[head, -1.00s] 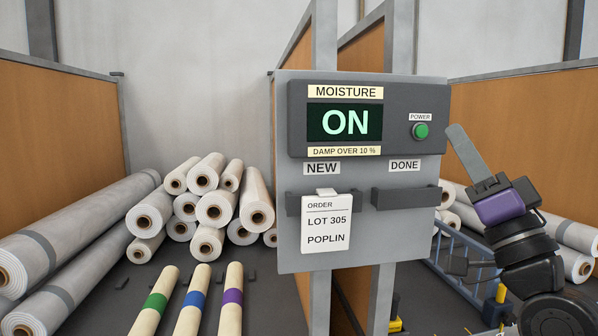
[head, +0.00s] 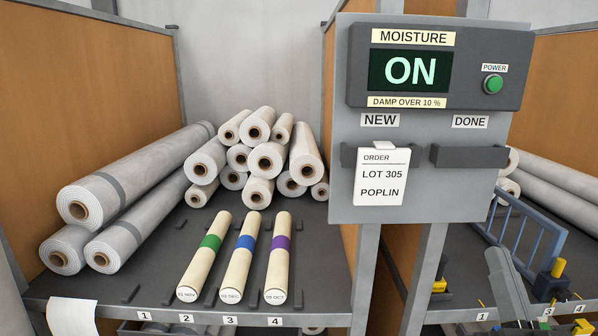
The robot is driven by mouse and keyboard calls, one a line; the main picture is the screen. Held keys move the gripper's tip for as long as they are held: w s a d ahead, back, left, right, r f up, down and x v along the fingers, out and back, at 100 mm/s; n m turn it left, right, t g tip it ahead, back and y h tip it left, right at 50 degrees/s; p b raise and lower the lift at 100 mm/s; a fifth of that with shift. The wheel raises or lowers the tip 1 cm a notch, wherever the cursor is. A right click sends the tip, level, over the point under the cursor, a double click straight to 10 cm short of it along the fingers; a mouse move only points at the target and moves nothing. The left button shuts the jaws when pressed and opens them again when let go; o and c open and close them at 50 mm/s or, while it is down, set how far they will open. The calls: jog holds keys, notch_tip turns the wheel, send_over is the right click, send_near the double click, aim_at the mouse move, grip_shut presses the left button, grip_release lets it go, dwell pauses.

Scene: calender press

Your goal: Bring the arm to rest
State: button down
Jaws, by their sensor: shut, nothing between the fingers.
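My gripper (head: 499,256) shows at the lower right of the head view, low in front of the right-hand bay. Only its grey finger part rises into view, and the rest of the arm is mostly out of the picture below. Its fingers are shut and I see nothing held in them. It is below and to the right of the grey panel (head: 345,200), apart from it in the picture.
The panel bears a moisture display (head: 411,70) reading ON, a green power button (head: 493,84) and an order card (head: 382,177) under NEW. The DONE holder (head: 468,157) looks empty. Three banded rolls (head: 238,262) lie on the left shelf. A blue rail (head: 525,228) stands right.

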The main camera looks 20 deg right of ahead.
jog(key=s+a+f+n+g+y, duration=0.3)
jog(key=s+a+f, duration=0.5)
jog(key=s+f, duration=0.4)
jog(key=s+a+f+n+g+y, duration=0.4)
jog(key=s+a+f, duration=0.4)
jog(key=s+f, duration=0.4)
jog(key=shift+a+f+n+g+y, duration=0.2)
jog(key=shift+f+n+g+y, duration=0.1)
jog(key=shift+f+g+y, duration=0.4)
